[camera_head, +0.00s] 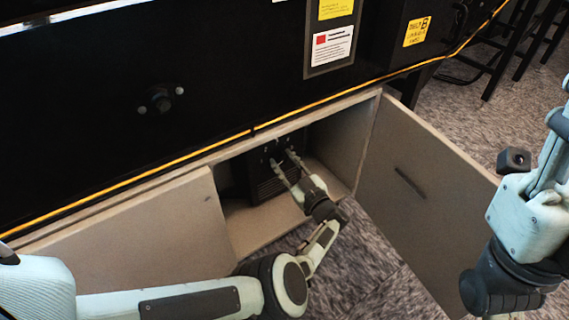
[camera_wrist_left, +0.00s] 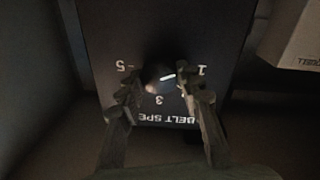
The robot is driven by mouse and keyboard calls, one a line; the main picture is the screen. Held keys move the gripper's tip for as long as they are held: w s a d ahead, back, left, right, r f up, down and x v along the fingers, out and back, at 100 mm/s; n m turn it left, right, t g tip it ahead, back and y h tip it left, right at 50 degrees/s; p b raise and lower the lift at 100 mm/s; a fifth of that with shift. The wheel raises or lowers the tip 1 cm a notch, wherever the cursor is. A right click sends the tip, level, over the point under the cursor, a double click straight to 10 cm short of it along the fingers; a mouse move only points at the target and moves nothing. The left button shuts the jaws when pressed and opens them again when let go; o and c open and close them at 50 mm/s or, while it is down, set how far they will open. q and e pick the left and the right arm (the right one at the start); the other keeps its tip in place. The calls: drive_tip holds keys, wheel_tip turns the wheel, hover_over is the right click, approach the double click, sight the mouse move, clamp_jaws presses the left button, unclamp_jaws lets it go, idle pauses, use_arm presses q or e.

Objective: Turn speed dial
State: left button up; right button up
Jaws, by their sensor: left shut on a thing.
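The speed dial (camera_wrist_left: 158,79) is a dark round knob on a black panel (camera_wrist_left: 165,35) in the left wrist view. Its white pointer line points right, near the upside-down 1. A 5 is at the left, a 3 below, and partly hidden lettering starting "BELT SPE" under that. My left gripper (camera_wrist_left: 155,88) has one finger on each side of the dial and is shut on it. In the head view my left gripper (camera_head: 283,160) reaches into the open cabinet to the black control box (camera_head: 265,185); the dial is too small to make out there. My right gripper is out of view.
A black machine front (camera_head: 90,110) with a yellow stripe rises above. A pale box (camera_wrist_left: 300,40) is beside the panel in the wrist view.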

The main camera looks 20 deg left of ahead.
use_arm(q)
drive_tip(key=n+b, duration=0.1)
drive_tip(key=n, duration=0.2)
drive_tip(key=n+b, duration=0.1)
drive_tip(key=n, duration=0.2)
drive_tip(key=shift+f+n+y, duration=0.2)
drive_tip(key=shift+n+y, duration=0.1)
drive_tip(key=shift+n, duration=0.1)
drive_tip(key=n+b, duration=0.1)
drive_tip(key=n, duration=0.3)
drive_tip(key=shift+n+g, duration=0.3)
drive_tip(key=shift+n, duration=0.1)
drive_tip(key=n, duration=0.5)
drive_tip(key=shift+w+n+y, duration=0.1)
drive_tip(key=shift+n+y, duration=0.3)
drive_tip(key=n+g, duration=0.1)
drive_tip(key=n, duration=0.4)
drive_tip(key=shift+d+r+n, duration=0.1)
drive_tip(key=shift+n, duration=0.3)
drive_tip(key=o, duration=1.2)
drive_tip(key=shift+c, duration=0.2)
